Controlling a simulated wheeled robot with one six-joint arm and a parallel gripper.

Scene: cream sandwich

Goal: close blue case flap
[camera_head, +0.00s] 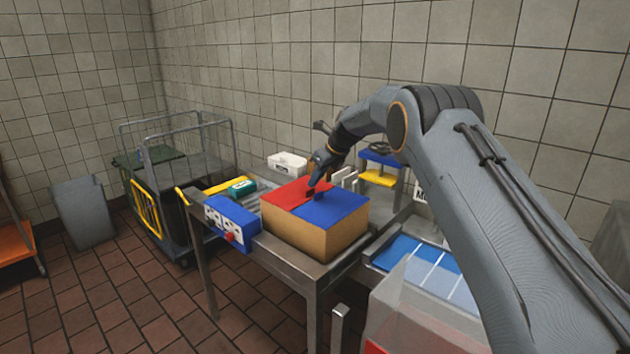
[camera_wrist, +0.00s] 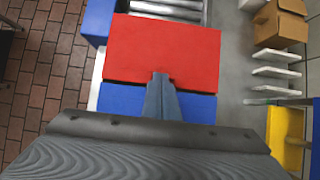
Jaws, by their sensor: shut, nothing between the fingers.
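The case is a tan box (camera_head: 300,238) on the metal table, its top covered by a red flap (camera_head: 285,194) and a blue flap (camera_head: 338,208). Both flaps look about flat, side by side; whether the blue one is fully down I cannot tell. In the wrist view the red flap (camera_wrist: 163,45) lies ahead and the blue flap (camera_wrist: 198,107) nearer, partly hidden by my gripper. My gripper (camera_head: 311,192) is shut and empty, fingers pointing down at the seam between the flaps. It also shows in the wrist view (camera_wrist: 160,78); whether it touches is unclear.
A blue box with white sockets (camera_head: 230,222) stands at the table's left edge. A white bin (camera_head: 287,163) and a blue-and-yellow stand (camera_head: 379,172) are behind the case. A wire cart (camera_head: 165,180) is at the left. A small brown carton (camera_wrist: 279,24) shows in the wrist view.

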